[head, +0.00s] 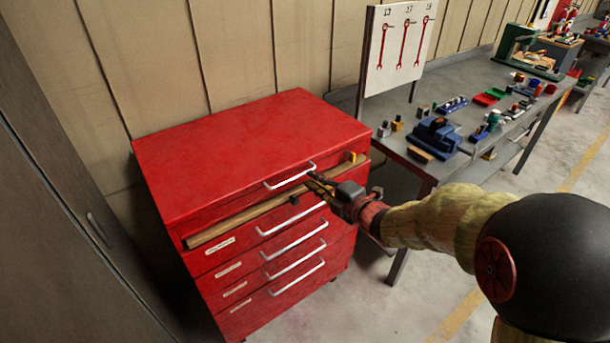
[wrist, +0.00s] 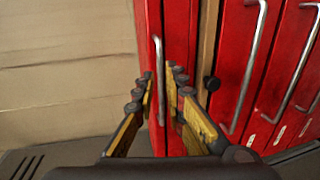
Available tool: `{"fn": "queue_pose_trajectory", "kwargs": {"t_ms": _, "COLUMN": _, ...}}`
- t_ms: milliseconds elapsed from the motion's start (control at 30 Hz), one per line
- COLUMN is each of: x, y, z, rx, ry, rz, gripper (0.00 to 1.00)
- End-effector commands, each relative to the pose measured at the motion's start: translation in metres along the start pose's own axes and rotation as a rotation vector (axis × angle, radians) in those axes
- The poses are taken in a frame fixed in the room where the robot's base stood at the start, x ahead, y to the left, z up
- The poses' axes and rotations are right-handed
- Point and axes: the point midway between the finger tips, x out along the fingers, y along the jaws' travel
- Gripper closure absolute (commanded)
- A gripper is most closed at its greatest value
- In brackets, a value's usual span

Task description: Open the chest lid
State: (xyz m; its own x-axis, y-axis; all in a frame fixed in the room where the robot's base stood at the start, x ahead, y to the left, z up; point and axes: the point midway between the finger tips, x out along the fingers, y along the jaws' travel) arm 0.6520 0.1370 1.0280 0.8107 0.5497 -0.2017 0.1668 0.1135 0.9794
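The red tool chest (head: 250,145) stands against the wall, and its lid is down flat. A silver bar handle (head: 290,177) is on the lid's front face, above a wooden strip (head: 270,208). My gripper (head: 317,182) is in front of the chest, at the right end of this handle. In the wrist view my gripper (wrist: 161,75) has its two yellow and black fingers apart.
Several drawers with silver handles (head: 295,248) are below the lid. A dark cabinet (head: 60,220) stands close on the left. A grey workbench (head: 465,85) with a blue vise (head: 435,135) and a wrench board (head: 400,45) is on the right. The floor in front is clear.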

Motion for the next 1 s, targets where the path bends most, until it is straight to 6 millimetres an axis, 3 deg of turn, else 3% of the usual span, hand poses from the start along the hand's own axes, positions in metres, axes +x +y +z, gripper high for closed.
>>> {"fn": "queue_pose_trajectory", "kwargs": {"t_ms": 200, "x": 0.035, "y": -0.002, "z": -0.001, "rx": 0.001, "ry": 0.001, "rz": -0.001, "gripper": 0.88}}
{"fn": "queue_pose_trajectory", "kwargs": {"t_ms": 400, "x": 0.052, "y": -0.002, "z": -0.001, "rx": 0.002, "ry": 0.000, "rz": -0.001, "gripper": 0.88}}
{"fn": "queue_pose_trajectory", "kwargs": {"t_ms": 733, "x": 0.055, "y": 0.000, "z": 0.000, "rx": 0.003, "ry": -0.001, "rz": -0.001, "gripper": 0.88}}
{"fn": "queue_pose_trajectory", "kwargs": {"t_ms": 1000, "x": 0.055, "y": -0.001, "z": 0.000, "rx": 0.003, "ry": -0.002, "rz": -0.002, "gripper": 1.00}}
